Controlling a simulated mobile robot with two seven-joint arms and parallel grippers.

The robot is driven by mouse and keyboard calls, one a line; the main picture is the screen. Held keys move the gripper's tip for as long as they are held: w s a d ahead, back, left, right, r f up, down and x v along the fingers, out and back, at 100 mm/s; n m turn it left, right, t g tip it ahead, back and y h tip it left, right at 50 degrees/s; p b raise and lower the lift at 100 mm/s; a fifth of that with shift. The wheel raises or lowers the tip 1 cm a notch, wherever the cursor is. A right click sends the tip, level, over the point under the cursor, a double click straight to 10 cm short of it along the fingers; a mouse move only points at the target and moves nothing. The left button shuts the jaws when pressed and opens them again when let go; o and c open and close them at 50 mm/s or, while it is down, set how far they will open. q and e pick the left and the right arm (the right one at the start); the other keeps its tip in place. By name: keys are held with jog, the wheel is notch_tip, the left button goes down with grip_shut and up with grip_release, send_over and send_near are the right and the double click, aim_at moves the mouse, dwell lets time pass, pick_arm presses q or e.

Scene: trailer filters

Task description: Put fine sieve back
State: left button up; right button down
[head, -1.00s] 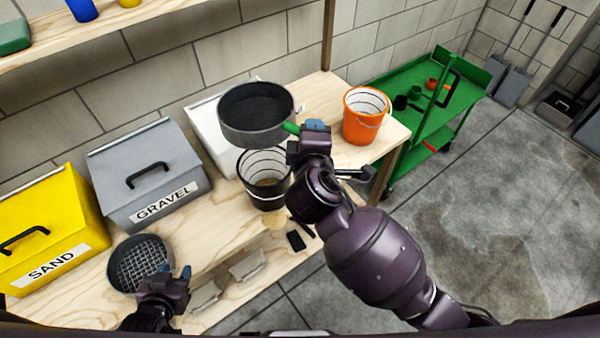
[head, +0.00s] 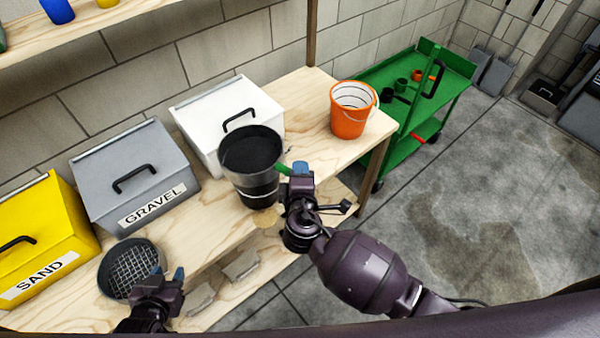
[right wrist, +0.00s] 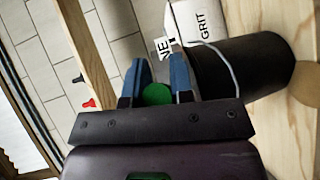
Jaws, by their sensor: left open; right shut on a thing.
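The fine sieve (head: 251,150), a dark round pan with a grey rim and a green handle (right wrist: 157,95), is in the head view. It sits level over the mouth of a black bucket (head: 258,192) and hides that mouth; I cannot tell whether they touch. My right gripper (head: 300,170) is shut on the green handle, which shows between its blue fingertips in the right wrist view. A second, coarse-meshed sieve (head: 128,268) lies on the workbench at the left. My left gripper (head: 170,276) is open at that sieve's right edge.
Yellow sand (head: 42,240), grey gravel (head: 135,180) and white grit (head: 225,108) bins line the wall. An orange bucket (head: 350,120) stands at the bench's right end (head: 318,95). A green cart (head: 405,85) is beyond it. A shelf (head: 110,25) hangs above.

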jog(key=shift+f, duration=0.3)
jog(key=c, duration=1)
grip_release()
jog(key=shift+s, duration=0.1)
jog(key=s+r+b, duration=0.2)
jog(key=s, duration=0.8)
jog(key=shift+s+a, duration=0.15)
jog(key=shift+s, duration=0.05)
